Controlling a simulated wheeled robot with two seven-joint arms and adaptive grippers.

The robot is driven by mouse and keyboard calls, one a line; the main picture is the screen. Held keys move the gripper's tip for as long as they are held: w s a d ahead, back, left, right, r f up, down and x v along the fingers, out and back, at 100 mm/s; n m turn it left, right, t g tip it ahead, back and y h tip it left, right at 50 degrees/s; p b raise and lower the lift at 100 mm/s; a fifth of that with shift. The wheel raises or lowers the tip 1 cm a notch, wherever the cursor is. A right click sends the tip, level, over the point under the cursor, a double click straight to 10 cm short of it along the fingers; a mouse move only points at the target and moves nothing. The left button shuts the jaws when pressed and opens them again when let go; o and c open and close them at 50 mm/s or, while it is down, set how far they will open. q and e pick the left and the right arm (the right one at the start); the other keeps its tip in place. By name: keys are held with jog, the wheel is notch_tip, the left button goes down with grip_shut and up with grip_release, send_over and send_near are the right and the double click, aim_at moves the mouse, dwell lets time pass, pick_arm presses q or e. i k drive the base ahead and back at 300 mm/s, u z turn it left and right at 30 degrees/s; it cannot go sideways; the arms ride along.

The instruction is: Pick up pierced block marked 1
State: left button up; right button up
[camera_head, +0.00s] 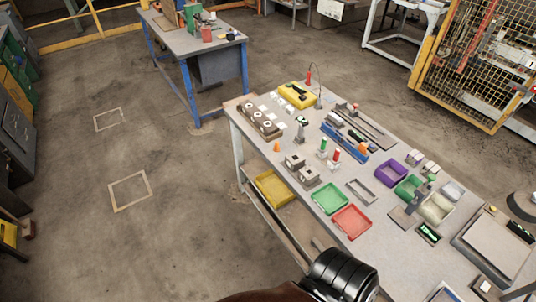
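Two small grey blocks with dark holes in their tops stand near the left-middle of the workbench: one pierced block (294,161) and, just in front of it and to the right, a second pierced block (309,176). The marks on them are too small to read, so I cannot tell which is marked 1. Neither of my grippers is in view.
The workbench (395,240) is crowded. A green tray (329,198), a red tray (352,222) and a yellow bin (274,188) lie near the blocks. A brown holder (254,127) with white rings stands behind. Open floor (190,230) lies to the left.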

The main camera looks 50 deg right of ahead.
aim_at(295, 161)
jog(key=z, duration=0.15)
jog(key=i, duration=0.75)
jog(key=z, duration=1.1)
jog(key=i, duration=0.65)
jog(key=z, duration=0.75)
